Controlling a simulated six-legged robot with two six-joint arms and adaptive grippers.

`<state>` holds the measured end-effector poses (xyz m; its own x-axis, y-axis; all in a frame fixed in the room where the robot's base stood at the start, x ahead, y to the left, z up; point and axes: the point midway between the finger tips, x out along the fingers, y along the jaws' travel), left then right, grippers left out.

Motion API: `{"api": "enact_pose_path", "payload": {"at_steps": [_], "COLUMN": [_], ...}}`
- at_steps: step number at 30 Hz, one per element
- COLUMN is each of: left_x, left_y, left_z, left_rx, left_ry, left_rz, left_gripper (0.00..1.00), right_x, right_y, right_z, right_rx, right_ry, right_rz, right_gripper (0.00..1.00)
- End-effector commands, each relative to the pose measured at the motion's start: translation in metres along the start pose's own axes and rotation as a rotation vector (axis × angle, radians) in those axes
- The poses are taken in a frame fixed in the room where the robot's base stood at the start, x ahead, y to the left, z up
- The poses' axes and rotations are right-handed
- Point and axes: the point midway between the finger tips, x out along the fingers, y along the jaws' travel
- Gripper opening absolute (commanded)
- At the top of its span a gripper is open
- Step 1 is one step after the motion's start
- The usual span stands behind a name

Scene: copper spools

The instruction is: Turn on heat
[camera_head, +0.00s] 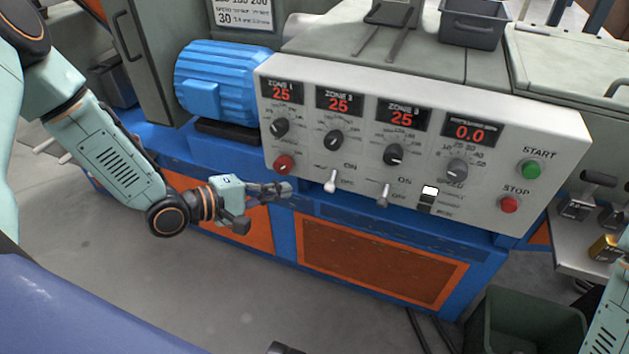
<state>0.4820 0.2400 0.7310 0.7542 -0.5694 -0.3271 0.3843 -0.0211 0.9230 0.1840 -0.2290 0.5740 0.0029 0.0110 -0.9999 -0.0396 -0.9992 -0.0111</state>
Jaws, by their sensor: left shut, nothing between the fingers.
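The white control panel (560,140) carries two toggle switches with ON and OFF lettering beside them. The left toggle (331,182) and the right toggle (384,195) both have their levers hanging downward. I cannot read which one is for heat. Displays for zone 1 (282,91), zone 2 (339,103) and zone 3 (402,116) each read 25, with a dark knob under each. My left gripper (286,189) is shut and empty, just left of the left toggle and below the red knob (284,164), apart from the toggle. My right gripper is not visible.
A speed display (471,133) reads 0.0. The green start button (530,169) and red stop button (509,204) are at the panel's right. A blue motor (222,82) stands left of the panel. A dark bin (525,323) is on the floor at lower right.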

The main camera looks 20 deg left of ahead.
Motion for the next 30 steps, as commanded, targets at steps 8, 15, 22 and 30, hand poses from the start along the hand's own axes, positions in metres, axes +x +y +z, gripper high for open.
{"api": "enact_pose_path", "payload": {"at_steps": [8,15,22,30], "left_x": [0.001,0.01,0.038,0.074], "left_y": [0.0,-0.001,-0.002,-0.002], "left_z": [-0.001,-0.004,-0.005,-0.005], "left_rx": [-0.008,-0.004,-0.002,-0.001], "left_ry": [0.002,0.0,-0.001,-0.001], "left_rz": [-0.001,-0.003,-0.004,-0.004], "left_gripper": [0.0,0.0,0.0,0.0], "right_x": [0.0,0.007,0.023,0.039], "right_y": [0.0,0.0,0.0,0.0], "right_z": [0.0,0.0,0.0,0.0], "right_rx": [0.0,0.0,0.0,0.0], "right_ry": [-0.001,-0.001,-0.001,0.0], "right_rz": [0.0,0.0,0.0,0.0], "right_gripper": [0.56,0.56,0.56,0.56]}}
